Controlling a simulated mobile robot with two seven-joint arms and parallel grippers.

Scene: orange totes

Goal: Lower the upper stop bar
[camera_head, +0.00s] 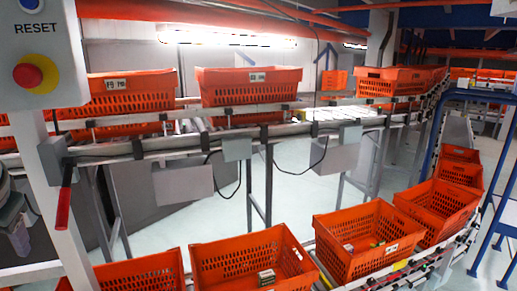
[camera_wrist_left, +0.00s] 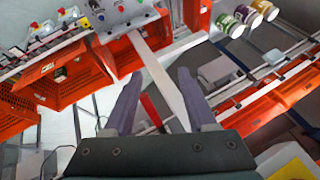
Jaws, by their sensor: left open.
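A red lever handle (camera_head: 64,207) hangs down from a grey box (camera_head: 52,155) on the upper conveyor's near post at the left. No part is marked as the upper stop bar, so I cannot tell for sure which it is. In the left wrist view my left gripper (camera_wrist_left: 158,76) is open, with its two grey fingers well apart. A pale post (camera_wrist_left: 158,78) and a short red piece (camera_wrist_left: 150,109), probably the handle, show between the fingers. They look beyond the fingers, and I see no contact. My right gripper is not in view.
Orange totes (camera_head: 249,98) line the upper conveyor. More totes (camera_head: 250,246) fill the lower conveyor in front. A blue frame (camera_head: 437,140) stands at the right.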

